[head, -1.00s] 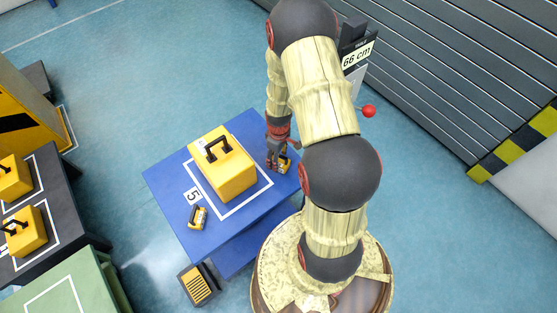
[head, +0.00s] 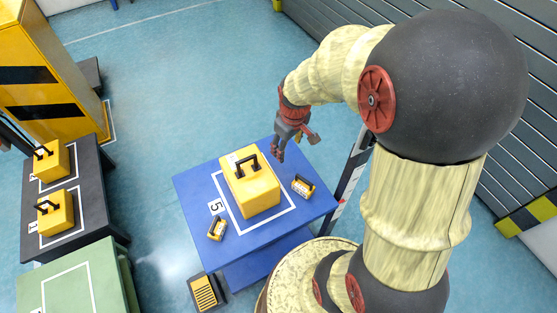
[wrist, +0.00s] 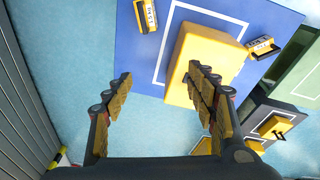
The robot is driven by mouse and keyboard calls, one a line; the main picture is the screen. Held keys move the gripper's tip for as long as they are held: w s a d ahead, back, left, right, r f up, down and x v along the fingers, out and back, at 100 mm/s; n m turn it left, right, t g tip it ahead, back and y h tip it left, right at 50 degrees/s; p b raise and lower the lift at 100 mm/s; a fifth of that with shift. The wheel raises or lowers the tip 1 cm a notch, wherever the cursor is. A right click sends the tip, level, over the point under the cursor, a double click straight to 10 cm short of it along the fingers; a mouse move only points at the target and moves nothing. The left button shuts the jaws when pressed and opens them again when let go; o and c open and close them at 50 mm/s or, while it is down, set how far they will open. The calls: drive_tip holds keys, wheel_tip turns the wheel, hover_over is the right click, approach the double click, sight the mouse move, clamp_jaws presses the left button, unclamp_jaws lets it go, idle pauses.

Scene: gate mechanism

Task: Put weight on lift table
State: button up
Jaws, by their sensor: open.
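A large yellow weight with a black handle (head: 250,185) stands inside a white outline on the blue table (head: 196,191), marked 5. Two small yellow weights flank it: one at the right (head: 302,186) and one at the left front (head: 217,228). My gripper (head: 281,150) is open and empty, raised beyond the far edge of the blue table. In the wrist view its fingers (wrist: 160,78) are spread, with the large weight (wrist: 207,60) beyond them and the right small weight (wrist: 146,14) above. Which table is the lift table cannot be told for certain.
A dark table (head: 85,223) at the left carries two yellow handled weights (head: 52,160) (head: 55,212). A green table (head: 70,290) stands in front of it. A pedal (head: 206,291) sits by the blue table. A grey slatted wall (head: 470,30) is at the right; the far floor is clear.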

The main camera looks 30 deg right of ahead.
drive_tip(key=s+a+r+m+t, duration=0.1)
drive_tip(key=s+a+r, duration=0.5)
drive_tip(key=r, duration=0.3)
drive_tip(key=s+a+r+m+t, duration=0.1)
drive_tip(key=s+a+r+t, duration=0.1)
drive_tip(key=s+a+r, duration=0.5)
wheel_tip(320, 180, up, 4)
drive_tip(key=shift+s+f+t+y, duration=0.2)
drive_tip(key=shift+s+t+y, duration=0.1)
drive_tip(key=shift+s, duration=0.3)
